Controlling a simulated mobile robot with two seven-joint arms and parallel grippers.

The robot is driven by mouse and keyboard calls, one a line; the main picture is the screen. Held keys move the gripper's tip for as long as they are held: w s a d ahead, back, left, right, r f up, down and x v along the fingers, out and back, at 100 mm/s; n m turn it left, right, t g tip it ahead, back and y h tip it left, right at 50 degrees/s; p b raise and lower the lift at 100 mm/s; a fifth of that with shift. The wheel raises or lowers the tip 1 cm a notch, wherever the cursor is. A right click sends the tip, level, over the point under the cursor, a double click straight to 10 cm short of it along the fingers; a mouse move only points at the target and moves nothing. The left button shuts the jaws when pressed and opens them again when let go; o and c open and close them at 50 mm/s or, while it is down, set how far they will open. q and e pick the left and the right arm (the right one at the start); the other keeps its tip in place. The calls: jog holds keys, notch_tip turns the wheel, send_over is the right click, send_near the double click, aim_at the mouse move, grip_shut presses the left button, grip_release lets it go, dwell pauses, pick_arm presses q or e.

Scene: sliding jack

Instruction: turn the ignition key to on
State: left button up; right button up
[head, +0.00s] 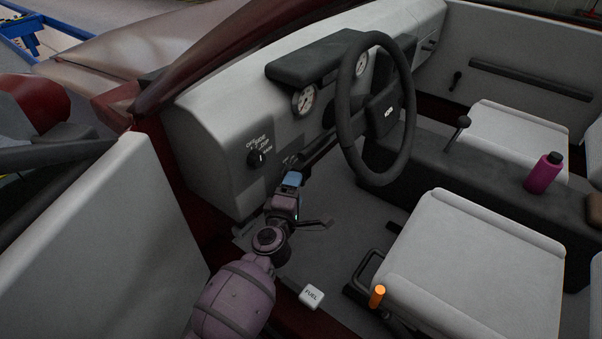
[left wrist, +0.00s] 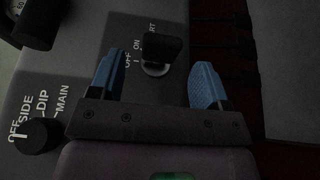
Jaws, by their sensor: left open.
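The ignition key (left wrist: 162,47) has a dark head above a silver lock barrel (left wrist: 155,69) in the left wrist view. Labels OFF, ON and a partly hidden START surround it. My left gripper (left wrist: 157,64) is open, with one blue finger on each side of the key. Gaps show between both fingers and the key, so it is not gripped. In the head view my left gripper (head: 292,180) is at the lower dash, left of the steering wheel. The key is not clear in the head view. My right gripper is not in view.
The light switch knob (head: 257,158), marked OFF, SIDE, DIP and MAIN, sits left of my gripper. The steering wheel (head: 347,113) is to the right. A lever (head: 317,224) lies close by my wrist. The seat (head: 475,270) and a white FUEL button (head: 311,296) are lower down.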

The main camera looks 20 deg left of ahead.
pick_arm(q)
jog(key=w, duration=0.3)
jog(key=w+b, duration=0.1)
jog(key=shift+w+f, duration=0.25)
jog(key=shift+w, duration=0.1)
jog(key=shift+w+r, duration=0.2)
jog(key=shift+w, duration=0.75)
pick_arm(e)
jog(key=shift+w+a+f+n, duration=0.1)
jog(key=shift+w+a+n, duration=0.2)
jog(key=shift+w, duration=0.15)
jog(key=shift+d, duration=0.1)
